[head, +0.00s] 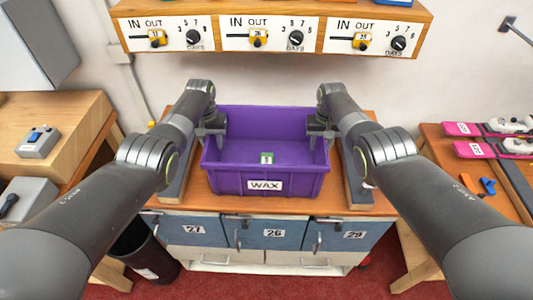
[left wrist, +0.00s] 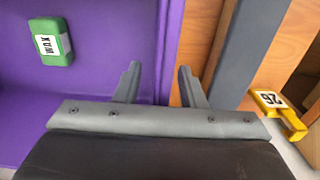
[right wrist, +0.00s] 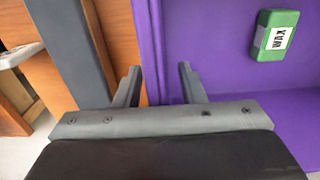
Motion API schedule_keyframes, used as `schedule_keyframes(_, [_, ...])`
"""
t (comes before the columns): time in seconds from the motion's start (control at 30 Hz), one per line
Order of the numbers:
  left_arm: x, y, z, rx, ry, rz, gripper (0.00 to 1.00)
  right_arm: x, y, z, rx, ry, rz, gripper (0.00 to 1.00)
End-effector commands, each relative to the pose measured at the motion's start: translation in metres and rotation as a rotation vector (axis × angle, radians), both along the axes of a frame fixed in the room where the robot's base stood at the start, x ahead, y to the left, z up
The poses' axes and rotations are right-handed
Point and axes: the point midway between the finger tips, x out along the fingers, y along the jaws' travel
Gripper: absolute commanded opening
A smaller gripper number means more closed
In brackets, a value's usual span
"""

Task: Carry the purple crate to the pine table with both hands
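The purple crate (head: 265,187), labelled WAX, sits upright on the wooden top of the cabinet in the middle. A small green block (head: 267,158) lies inside it. My left gripper (head: 213,128) is at the crate's left wall; in the left wrist view its fingers (left wrist: 158,82) are apart, with the wall's rim between them. My right gripper (head: 319,130) is at the right wall; in the right wrist view its fingers (right wrist: 158,82) are also apart on either side of the rim. Wooden tables stand at left (head: 85,135) and right (head: 440,150); I cannot tell which is pine.
Grey rails (head: 357,185) flank the crate. The left table holds grey boxes (head: 38,142). The right table holds pink-ended pieces (head: 475,150) and small tools (head: 487,186). A shelf with dials (head: 262,36) hangs above the back. A dark bin (head: 140,245) stands on the floor.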

Motion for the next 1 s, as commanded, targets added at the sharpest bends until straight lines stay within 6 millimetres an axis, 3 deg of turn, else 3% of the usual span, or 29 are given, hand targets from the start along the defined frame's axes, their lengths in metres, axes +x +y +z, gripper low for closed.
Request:
schedule_keyframes(0.37, [-0.0002,-0.0003,-0.0015,0.0,0.0,0.0,0.36,-0.0002,0.0001,-0.0016,0.0,-0.001,0.001,0.36])
schedule_keyframes(0.63, [-0.0002,-0.0002,-0.0016,0.0,0.0,0.0,0.01,-0.0002,0.0001,-0.0016,0.0,0.0,0.001,0.01])
schedule_keyframes(1.0, [-0.0003,0.0,-0.0017,0.0,0.0,0.0,0.0,-0.0002,0.0,-0.0016,0.0,0.0,0.0,0.0])
